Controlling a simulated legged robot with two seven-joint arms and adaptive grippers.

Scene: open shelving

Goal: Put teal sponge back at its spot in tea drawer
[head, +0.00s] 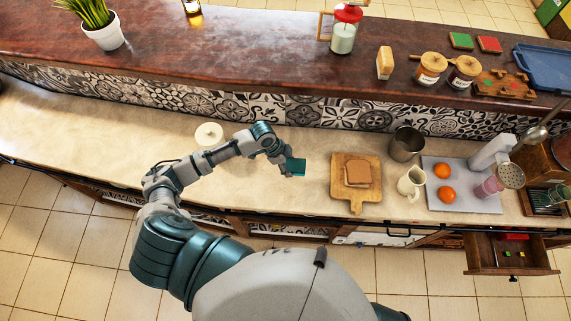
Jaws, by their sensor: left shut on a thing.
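The teal sponge (297,166) is in my left gripper (288,168), above the beige counter to the left of the cutting board. The gripper is shut on it, and the fingers are small and partly hidden by the wrist. An open drawer (484,252) juts out from the counter front at the lower right, far from the gripper. It holds a red item (516,237) and a few small yellow and green items (514,254). I cannot tell whether this is the tea drawer. My right gripper is not in view.
On the counter (100,120) are a cutting board with bread (355,203), a metal cup (406,144), a cream mug (411,181), oranges (446,194) on a pale mat and a white lidded dish (209,136). Jars (431,68) stand on the dark upper ledge.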

